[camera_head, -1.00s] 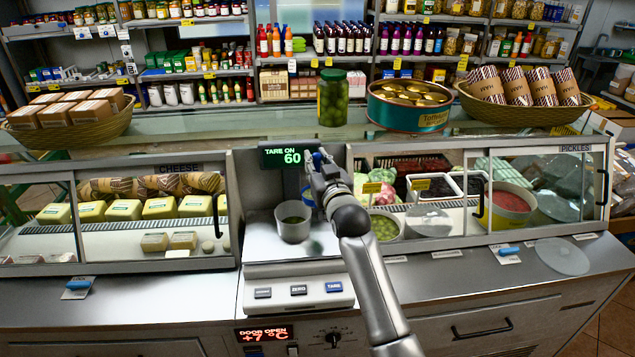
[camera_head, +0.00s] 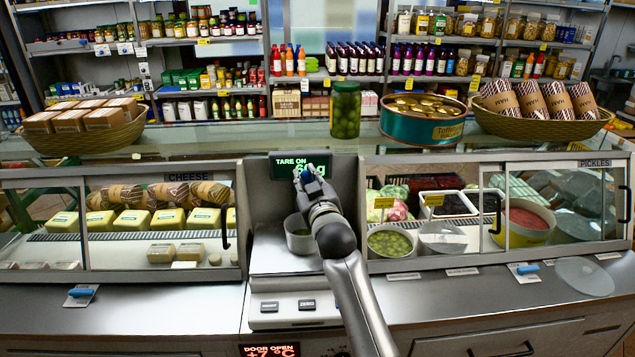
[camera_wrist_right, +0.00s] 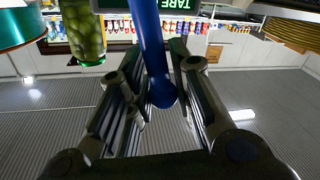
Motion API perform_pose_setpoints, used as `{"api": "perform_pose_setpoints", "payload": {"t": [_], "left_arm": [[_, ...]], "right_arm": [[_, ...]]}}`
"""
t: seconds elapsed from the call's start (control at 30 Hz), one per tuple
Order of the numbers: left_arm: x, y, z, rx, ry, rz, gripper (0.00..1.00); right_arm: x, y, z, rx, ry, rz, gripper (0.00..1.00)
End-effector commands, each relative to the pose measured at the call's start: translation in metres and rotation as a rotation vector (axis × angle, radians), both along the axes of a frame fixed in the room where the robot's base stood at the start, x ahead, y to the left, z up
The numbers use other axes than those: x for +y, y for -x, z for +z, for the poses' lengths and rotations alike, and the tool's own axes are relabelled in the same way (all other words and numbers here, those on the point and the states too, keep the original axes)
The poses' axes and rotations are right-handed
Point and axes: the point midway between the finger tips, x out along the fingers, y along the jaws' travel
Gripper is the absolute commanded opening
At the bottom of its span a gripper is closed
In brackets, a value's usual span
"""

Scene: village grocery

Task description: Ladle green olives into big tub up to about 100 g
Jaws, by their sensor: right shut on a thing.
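My right gripper (camera_head: 308,178) is raised above the scale, in front of its display. In the right wrist view its fingers (camera_wrist_right: 155,85) are shut on the blue handle of the ladle (camera_wrist_right: 151,45). The ladle's bowl cannot be made out. The big tub (camera_head: 297,240), grey and round, stands on the scale (camera_head: 265,262), below the gripper and partly hidden by my right arm. Something green shows inside it. The display (camera_head: 285,163) reads TARE ON and about 60 g, partly covered by the gripper. Green olives (camera_head: 390,242) fill a round container in the pickles case. My left gripper is not in view.
The pickles case (camera_head: 560,195) is right of the scale, the cheese case (camera_head: 120,225) left. A jar of olives (camera_head: 345,110), a teal tin (camera_head: 422,125) and baskets stand on the glass top. A clear round lid (camera_head: 584,276) lies on the right counter.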

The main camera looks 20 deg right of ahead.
Motion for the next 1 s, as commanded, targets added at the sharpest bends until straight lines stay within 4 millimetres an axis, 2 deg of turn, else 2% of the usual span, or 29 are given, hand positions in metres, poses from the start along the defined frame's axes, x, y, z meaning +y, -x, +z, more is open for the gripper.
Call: {"api": "perform_pose_setpoints", "payload": {"t": [0.13,0.4,1.0], "left_arm": [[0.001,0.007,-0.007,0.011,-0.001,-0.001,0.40],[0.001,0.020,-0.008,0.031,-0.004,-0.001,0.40],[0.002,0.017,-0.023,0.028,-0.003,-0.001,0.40]], "right_arm": [[0.014,-0.001,-0.002,0.008,0.108,0.001,0.00],[0.036,-0.004,-0.011,0.028,0.298,0.000,0.00],[0.079,-0.008,-0.041,0.065,0.704,0.000,0.00]]}}
